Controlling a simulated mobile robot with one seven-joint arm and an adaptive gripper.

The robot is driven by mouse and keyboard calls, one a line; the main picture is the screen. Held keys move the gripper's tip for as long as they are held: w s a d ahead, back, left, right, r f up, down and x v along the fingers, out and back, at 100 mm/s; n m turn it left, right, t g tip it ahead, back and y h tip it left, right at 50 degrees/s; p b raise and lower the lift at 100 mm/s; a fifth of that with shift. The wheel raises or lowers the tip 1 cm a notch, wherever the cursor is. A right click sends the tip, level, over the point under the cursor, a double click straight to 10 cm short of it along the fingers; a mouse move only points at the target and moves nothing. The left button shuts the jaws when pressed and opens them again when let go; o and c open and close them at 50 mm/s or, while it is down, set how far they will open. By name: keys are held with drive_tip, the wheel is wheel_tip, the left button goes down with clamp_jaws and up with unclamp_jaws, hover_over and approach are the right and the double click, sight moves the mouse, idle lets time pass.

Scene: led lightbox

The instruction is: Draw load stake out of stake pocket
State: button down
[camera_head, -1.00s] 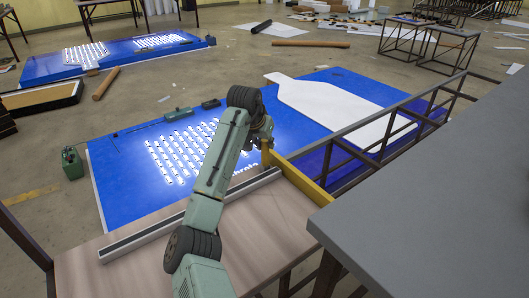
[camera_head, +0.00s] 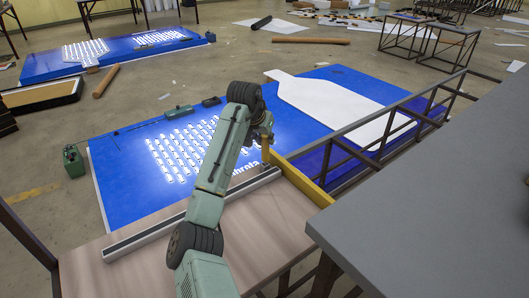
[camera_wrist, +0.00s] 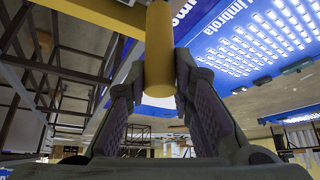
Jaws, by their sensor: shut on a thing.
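The load stake is a yellow round post (camera_wrist: 159,45) between my fingers in the wrist view. My gripper (camera_wrist: 159,75) is shut on it, one finger on each side. One rounded end of the stake shows between the fingertips; the other end runs out of the top of the picture. In the head view the stake (camera_head: 265,150) shows as a short upright yellow piece beside my wrist, at the end of a yellow rail (camera_head: 301,184). The stake pocket cannot be made out, so I cannot tell how deep the stake sits in it.
A wooden deck (camera_head: 262,228) with a grey metal strip (camera_head: 150,233) lies under my arm. A dark metal frame (camera_head: 372,158) and a grey tabletop (camera_head: 440,200) stand to the right. A blue lit panel (camera_head: 125,160) lies on the floor behind.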

drive_tip(key=shift+r, duration=0.1)
drive_tip(key=shift+r+p, duration=3.3)
drive_tip(key=shift+r, duration=0.15)
drive_tip(key=shift+f, duration=0.1)
